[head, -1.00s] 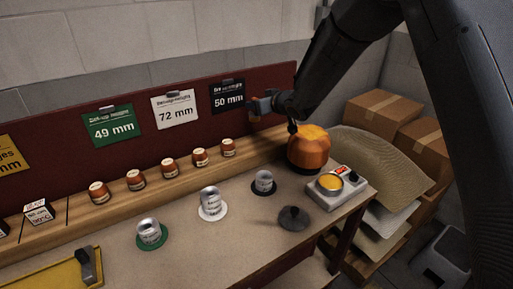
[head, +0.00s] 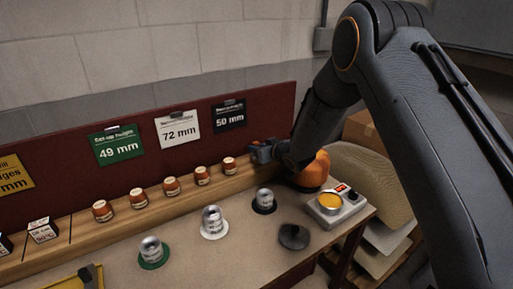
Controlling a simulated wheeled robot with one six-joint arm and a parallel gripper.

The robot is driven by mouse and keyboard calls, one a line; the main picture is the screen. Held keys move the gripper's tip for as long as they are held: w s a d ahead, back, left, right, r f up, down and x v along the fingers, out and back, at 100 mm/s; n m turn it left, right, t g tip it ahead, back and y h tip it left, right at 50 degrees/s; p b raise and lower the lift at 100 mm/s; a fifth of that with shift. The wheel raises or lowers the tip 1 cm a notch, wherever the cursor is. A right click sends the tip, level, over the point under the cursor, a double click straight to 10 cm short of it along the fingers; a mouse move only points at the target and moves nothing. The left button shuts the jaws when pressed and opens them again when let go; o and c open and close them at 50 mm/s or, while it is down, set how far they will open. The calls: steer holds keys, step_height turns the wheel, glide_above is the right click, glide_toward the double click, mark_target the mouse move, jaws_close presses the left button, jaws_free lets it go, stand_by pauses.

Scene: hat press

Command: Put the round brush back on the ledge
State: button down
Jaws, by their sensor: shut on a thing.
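My gripper (head: 259,152) is at the right end of the wooden ledge (head: 226,182), close to the dark red back board. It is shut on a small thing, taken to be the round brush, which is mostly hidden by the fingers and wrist. I cannot tell whether it touches the ledge. The gripper is just right of the last of several brown jars (head: 230,165) on the ledge. An orange dome (head: 315,172) stands right of the gripper, partly covered by my arm.
Metal tins stand on green, white and black discs (head: 152,251) on the table. A dark round knobbed piece (head: 294,237) and a scale with a yellow dish (head: 330,200) are at the right. A yellow tray (head: 72,283) is at front left. Boxes stand beyond the table.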

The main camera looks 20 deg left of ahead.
steer(key=shift+f, duration=0.15)
steer(key=c, duration=1.6)
jaws_free()
steer(key=shift+c, duration=0.2)
steer(key=shift+s+d+r, duration=0.1)
steer(key=shift+d+r, duration=0.05)
steer(key=shift+r, duration=0.1)
steer(key=b+v, duration=0.2)
steer(key=v, duration=0.9)
steer(key=shift+s+d+r, duration=0.15)
steer(key=shift+s+d, duration=0.05)
